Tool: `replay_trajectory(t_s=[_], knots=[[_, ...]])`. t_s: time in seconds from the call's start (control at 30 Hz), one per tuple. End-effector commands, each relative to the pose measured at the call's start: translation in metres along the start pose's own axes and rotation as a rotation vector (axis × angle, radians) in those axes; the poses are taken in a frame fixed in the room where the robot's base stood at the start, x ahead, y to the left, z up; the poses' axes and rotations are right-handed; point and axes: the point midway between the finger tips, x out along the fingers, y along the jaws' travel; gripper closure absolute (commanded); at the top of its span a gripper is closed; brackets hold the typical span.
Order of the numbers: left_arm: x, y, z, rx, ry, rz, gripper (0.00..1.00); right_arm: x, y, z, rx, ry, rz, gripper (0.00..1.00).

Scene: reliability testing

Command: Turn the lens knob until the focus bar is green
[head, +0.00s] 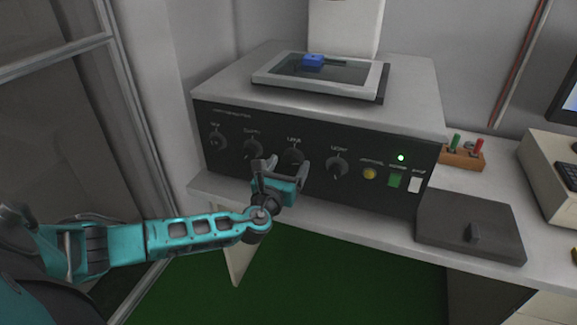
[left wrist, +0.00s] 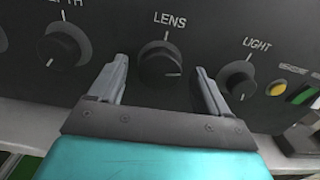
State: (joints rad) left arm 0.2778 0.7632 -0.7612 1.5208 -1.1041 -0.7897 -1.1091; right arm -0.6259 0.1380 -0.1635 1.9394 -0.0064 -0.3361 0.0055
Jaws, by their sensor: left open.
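The lens knob (head: 293,157) is a round black knob on the dark front panel, under the label LENS. It also shows in the left wrist view (left wrist: 160,64), just beyond and between my fingertips. My left gripper (head: 284,168) is open in front of the knob, with its fingers (left wrist: 158,80) apart on either side of it. I cannot tell whether a finger touches the knob. No focus bar is in sight in either view. My right gripper is not in view.
The depth knob (head: 252,149) is left of the lens knob and the light knob (head: 337,166) is right. A yellow button (head: 370,173) and a green switch (head: 394,181) sit further right. A grey box (head: 470,225) lies on the white table (head: 370,226). A monitor edge (head: 567,97) shows far right.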

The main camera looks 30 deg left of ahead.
Motion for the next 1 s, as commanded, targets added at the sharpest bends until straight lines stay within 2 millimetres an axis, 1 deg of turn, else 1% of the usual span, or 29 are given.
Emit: replay_trajectory(t_s=[0.03,0.13,0.4,0.9,1.0], knots=[[0.0041,0.0001,0.0000,0.000,-0.001,0.001,0.22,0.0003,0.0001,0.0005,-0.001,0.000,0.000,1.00],[0.0076,-0.0002,-0.0001,0.000,0.001,-0.001,0.22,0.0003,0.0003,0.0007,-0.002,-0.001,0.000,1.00],[0.0081,-0.0001,-0.0002,-0.001,0.001,-0.001,0.23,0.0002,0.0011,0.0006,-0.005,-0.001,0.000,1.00],[0.0079,0.0000,-0.0001,-0.001,0.001,0.000,0.71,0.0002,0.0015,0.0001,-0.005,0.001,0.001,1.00],[0.0079,0.0000,-0.0001,-0.001,0.001,0.000,0.78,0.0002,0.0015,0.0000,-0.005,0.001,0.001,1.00]])
